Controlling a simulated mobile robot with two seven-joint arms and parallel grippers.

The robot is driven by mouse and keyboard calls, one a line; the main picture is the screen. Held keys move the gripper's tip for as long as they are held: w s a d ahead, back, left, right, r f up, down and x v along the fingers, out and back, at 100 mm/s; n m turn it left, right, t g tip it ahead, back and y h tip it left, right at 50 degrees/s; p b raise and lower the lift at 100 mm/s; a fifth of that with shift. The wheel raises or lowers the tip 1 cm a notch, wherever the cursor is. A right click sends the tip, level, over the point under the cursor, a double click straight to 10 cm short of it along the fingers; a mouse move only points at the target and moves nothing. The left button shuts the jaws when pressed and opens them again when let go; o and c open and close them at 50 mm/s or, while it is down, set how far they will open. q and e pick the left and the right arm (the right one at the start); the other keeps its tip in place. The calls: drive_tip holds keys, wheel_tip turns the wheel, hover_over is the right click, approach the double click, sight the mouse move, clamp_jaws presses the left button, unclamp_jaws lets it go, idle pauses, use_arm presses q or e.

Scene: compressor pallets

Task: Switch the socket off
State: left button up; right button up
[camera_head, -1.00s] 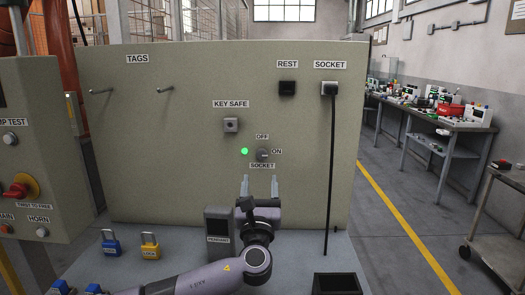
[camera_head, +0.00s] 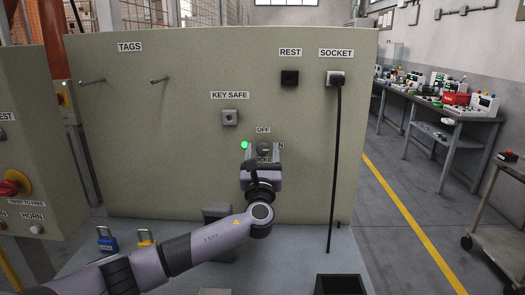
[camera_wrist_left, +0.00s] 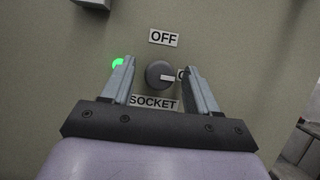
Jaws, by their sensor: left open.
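The socket switch is a dark round knob (camera_head: 263,149) on the upright panel, below the OFF label (camera_head: 263,130). In the left wrist view the knob (camera_wrist_left: 159,74) has a pale mark pointing right, toward the partly hidden ON label. A green light (camera_head: 244,146) glows left of it. My left gripper (camera_head: 263,153) is open at the panel; in the left wrist view its fingers (camera_wrist_left: 160,75) stand on either side of the knob. I cannot tell whether they touch it. The SOCKET label (camera_wrist_left: 153,102) shows between them. My right gripper is not in view.
A black plug with a hanging cable (camera_head: 336,78) sits under the upper SOCKET label. The key safe (camera_head: 230,117) is above left of the knob. A blue padlock (camera_head: 107,242), a yellow padlock (camera_head: 145,238) and a black open box (camera_head: 340,285) are on the ledge.

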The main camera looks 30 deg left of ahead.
use_arm(q)
drive_tip(key=shift+w+a, duration=0.15)
drive_tip(key=shift+w, duration=0.1)
